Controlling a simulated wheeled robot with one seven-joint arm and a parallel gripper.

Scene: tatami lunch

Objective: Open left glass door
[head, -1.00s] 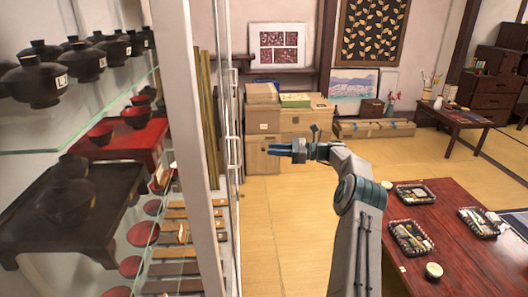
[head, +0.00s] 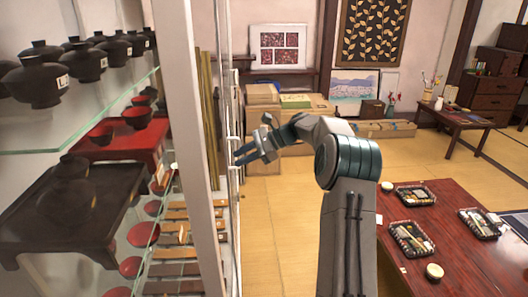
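The glass-fronted display cabinet fills the left of the head view, with a white upright post (head: 184,100). Beyond the post, the glass front is seen nearly edge-on, with a slim white vertical handle (head: 234,110) at its outer side. Which door the handle belongs to is unclear, and I see no clear gap at the door. The fingers hold nothing that I can see. Whether the fingertips touch the handle cannot be told.
Shelves hold black lidded bowls (head: 38,75), a red stand (head: 125,145) and a dark tray table (head: 60,215). A low red table (head: 465,260) with bento trays stands at right. Boxes (head: 300,118) are stacked behind. Tatami floor (head: 275,230) lies clear between cabinet and table.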

